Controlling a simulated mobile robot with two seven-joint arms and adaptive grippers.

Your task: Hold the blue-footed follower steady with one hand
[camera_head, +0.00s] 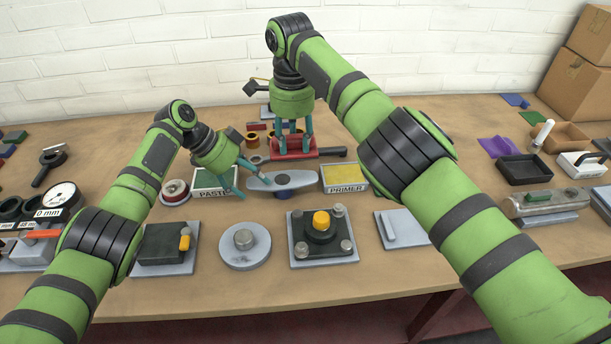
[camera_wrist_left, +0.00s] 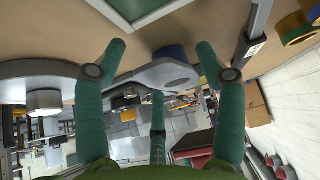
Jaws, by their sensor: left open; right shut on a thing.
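A grey, rounded, elongated piece (camera_head: 297,182) with a blue part (camera_head: 282,179) at its middle lies between the two label trays in the head view; it looks like the blue-footed follower. My left gripper (camera_head: 246,180) is open at its left end. In the left wrist view a grey rounded end (camera_wrist_left: 165,75) and a blue part (camera_wrist_left: 170,52) show between and beyond my spread fingers; contact cannot be told. My right gripper (camera_head: 291,138) is farther back, pointing down, shut on a red block (camera_head: 288,153). The fingers partly hide the block.
The green PASTE tray (camera_head: 214,181) and yellow PRIMER tray (camera_head: 342,178) flank the grey piece. In front stand a round grey disc (camera_head: 245,252), a dark plate with a yellow-topped post (camera_head: 321,246) and a black block (camera_head: 160,243). A dark-handled tool (camera_head: 331,152) lies beside the red block.

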